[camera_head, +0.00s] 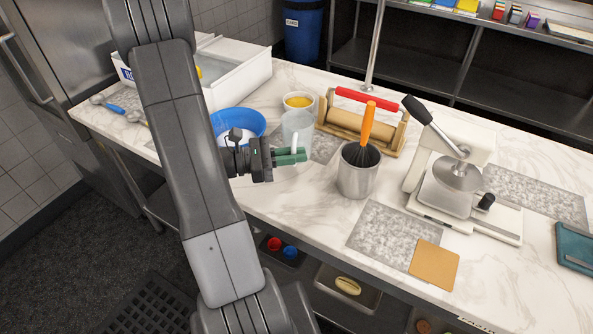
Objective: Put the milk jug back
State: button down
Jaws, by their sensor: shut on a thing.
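The milk jug (297,122) looks like a pale, translucent cup-shaped vessel with a white handle, near the middle of the counter. It appears upright. My gripper (291,156) reaches in from the left with green fingertips shut on its handle. The fingers and handle hide part of the jug's lower front. A grey speckled mat (325,148) shows behind and beside the jug; I cannot tell whether the jug touches it or is held above it.
A blue bowl (238,118), a bowl with yellow contents (299,101) and a red-handled roller (360,121) are near. A larger grey mat (385,237) at front right is mostly bare.

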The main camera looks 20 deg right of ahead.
jog(key=shift+f, duration=2.7)
jog(key=shift+f, duration=0.1)
jog(key=shift+f, duration=0.15)
jog(key=c, duration=1.5)
grip_release()
jog(key=shift+r, duration=0.3)
jog(key=shift+a+f, duration=0.1)
jog(key=shift+a, duration=0.1)
jog(key=a, duration=0.3)
jog(key=w+a+b, duration=0.1)
jog(key=a, duration=0.3)
jog(key=w+a+b, duration=0.1)
jog(key=a, duration=0.3)
jog(key=shift+a, duration=0.2)
